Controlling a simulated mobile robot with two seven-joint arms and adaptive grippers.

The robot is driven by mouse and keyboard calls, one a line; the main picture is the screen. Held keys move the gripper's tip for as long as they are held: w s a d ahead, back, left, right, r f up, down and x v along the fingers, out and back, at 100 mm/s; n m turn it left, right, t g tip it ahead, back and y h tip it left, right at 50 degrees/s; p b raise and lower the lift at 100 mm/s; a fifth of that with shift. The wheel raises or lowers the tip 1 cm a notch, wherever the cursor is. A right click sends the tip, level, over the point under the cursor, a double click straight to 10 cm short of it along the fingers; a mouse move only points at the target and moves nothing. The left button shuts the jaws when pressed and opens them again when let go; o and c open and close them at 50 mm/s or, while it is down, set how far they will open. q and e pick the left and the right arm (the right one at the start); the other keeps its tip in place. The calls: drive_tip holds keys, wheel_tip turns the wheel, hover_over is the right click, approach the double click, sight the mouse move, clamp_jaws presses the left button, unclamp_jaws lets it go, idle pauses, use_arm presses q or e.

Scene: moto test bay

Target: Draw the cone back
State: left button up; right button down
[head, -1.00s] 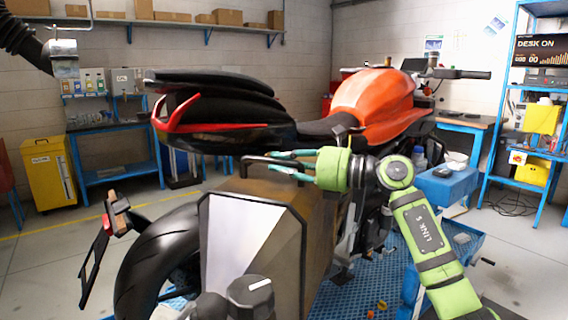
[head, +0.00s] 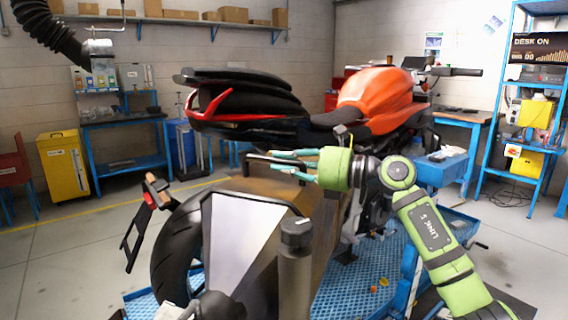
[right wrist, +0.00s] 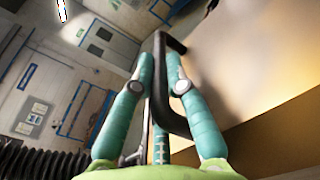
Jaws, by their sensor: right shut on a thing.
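I take the tan body with the pale faceted face (head: 240,245) in the head view's lower middle to be the cone; it stands close beside the motorcycle's rear wheel. A black handle bar rises from its top. My right gripper (head: 276,161) is shut on this bar, with teal fingers either side of it. The right wrist view shows the black handle (right wrist: 160,90) between the fingers (right wrist: 159,60) and the cone's tan and pale surface at right. The cone's lower part is cut off by the frame. My left gripper is in neither view.
The orange and black motorcycle (head: 372,100) is behind the cone. Its rear wheel (head: 175,250) is just left of the cone. A dark upright cylinder (head: 296,262) stands in front. Blue grating (head: 375,275) lies below. Open floor (head: 70,270) is at left.

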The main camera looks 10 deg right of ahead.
drive_tip(key=shift+s+a+f+g, duration=0.1)
drive_tip(key=shift+a+f+g, duration=0.1)
drive_tip(key=shift+f+g, duration=0.1)
drive_tip(key=c, duration=1.4)
unclamp_jaws()
drive_tip(key=shift+o, duration=0.8)
drive_tip(key=shift+r, duration=0.1)
drive_tip(key=shift+s+r, duration=0.1)
drive_tip(key=shift+r, duration=0.05)
drive_tip(key=shift+d, duration=0.2)
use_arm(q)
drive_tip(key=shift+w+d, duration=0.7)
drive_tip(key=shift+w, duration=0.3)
use_arm(e)
drive_tip(key=v, duration=1.1)
drive_tip(key=shift+s+d, duration=0.2)
drive_tip(key=shift+s, duration=0.2)
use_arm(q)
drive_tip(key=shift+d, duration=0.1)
